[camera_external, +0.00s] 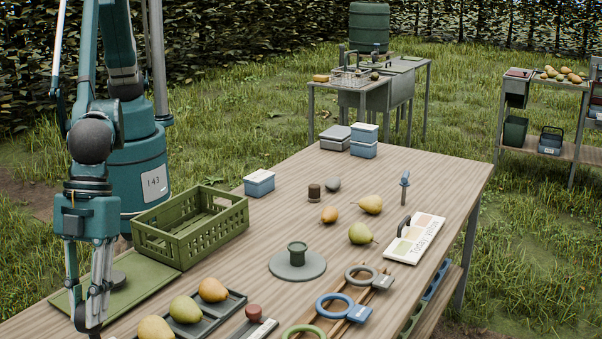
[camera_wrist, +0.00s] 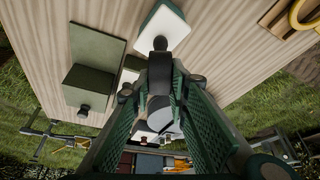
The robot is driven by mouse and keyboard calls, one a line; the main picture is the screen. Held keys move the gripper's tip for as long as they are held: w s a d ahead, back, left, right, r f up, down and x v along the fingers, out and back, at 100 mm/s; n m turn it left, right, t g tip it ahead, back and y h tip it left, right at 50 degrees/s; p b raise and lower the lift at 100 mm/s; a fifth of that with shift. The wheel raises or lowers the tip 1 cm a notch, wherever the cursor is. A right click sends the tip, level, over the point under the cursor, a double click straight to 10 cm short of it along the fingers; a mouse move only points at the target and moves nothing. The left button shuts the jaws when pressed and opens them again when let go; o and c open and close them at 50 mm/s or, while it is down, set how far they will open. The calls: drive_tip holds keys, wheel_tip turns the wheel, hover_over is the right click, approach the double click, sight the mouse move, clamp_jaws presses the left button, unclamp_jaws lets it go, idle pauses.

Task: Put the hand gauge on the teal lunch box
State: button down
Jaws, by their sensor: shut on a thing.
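My gripper (camera_external: 94,326) is low at the near left end of the table. In the wrist view, my gripper (camera_wrist: 160,85) is shut on a dark grey thing with a rounded part between the fingers. I take it to be the hand gauge (camera_wrist: 159,112); the fingers hide much of it. Lidded boxes stand well away from my gripper: a blue one with a pale lid (camera_external: 259,185) beside the green crate, two stacked blue ones (camera_external: 363,150) and a grey one (camera_external: 335,139) at the far end. I cannot tell which is the teal lunch box.
The green crate (camera_external: 190,228) stands between my gripper and the blue box. Pears lie in a dark tray (camera_external: 205,318). A green spool on a grey disc (camera_external: 297,265), loose pears, ring tools (camera_external: 335,306) and a sign board (camera_external: 415,240) occupy the table. Bare wood surrounds the far boxes.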

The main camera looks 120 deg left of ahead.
drive_tip(key=shift+f, duration=0.15)
drive_tip(key=c, duration=2.2)
unclamp_jaws()
drive_tip(key=shift+r, duration=0.2)
drive_tip(key=v, duration=1.2)
drive_tip(key=shift+s, duration=0.1)
drive_tip(key=shift+a, duration=0.15)
